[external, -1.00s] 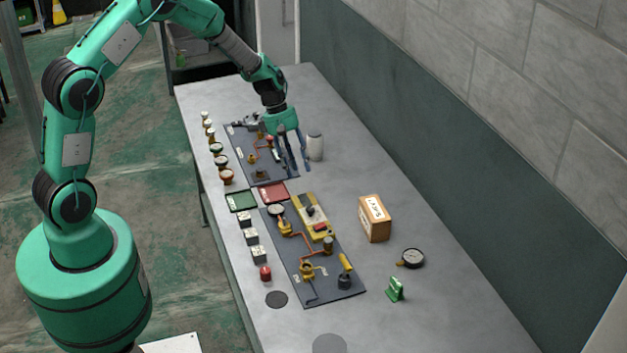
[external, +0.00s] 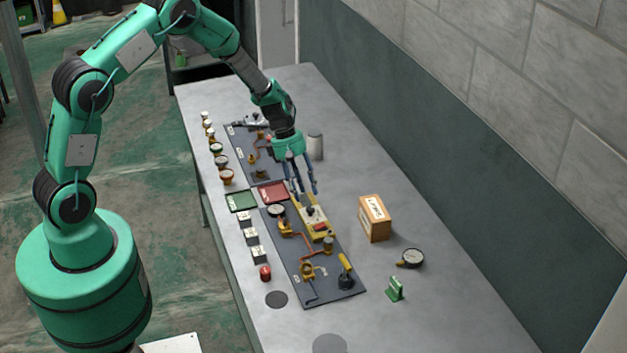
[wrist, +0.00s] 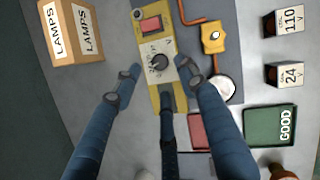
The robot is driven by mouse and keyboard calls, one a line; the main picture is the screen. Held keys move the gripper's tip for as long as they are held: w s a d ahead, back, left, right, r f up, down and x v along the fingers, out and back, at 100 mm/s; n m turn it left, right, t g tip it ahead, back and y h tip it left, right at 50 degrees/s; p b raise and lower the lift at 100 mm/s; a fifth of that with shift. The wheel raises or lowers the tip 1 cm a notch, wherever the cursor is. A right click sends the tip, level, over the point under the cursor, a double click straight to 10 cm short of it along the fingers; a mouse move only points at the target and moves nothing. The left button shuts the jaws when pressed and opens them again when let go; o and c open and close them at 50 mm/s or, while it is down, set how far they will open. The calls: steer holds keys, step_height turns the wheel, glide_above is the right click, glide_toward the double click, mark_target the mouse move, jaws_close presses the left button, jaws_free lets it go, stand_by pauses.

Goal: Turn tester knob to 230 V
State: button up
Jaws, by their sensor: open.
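The yellow tester (external: 314,217) lies on the dark board, with a pale face, a dark round knob and a red switch. In the wrist view the tester (wrist: 152,95) runs down the middle of the picture, and its black knob (wrist: 159,62) sits on the pale face. My gripper (external: 305,192) is above the far end of the tester, fingers pointing down. In the wrist view my gripper (wrist: 160,85) has its fingers spread on both sides of the tester, empty and apart from the knob.
A LAMPS box (external: 375,219) stands right of the tester. A green GOOD tray (external: 241,200) and a red tray (external: 273,192) lie to its left. Blocks labelled 110 V (wrist: 282,20) and 24 V (wrist: 285,74) stand along the board's edge. Brass fittings with copper pipe are close beside the tester.

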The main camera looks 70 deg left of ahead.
mark_target(310, 205)
steer(key=shift+x, duration=2.8)
jaws_close()
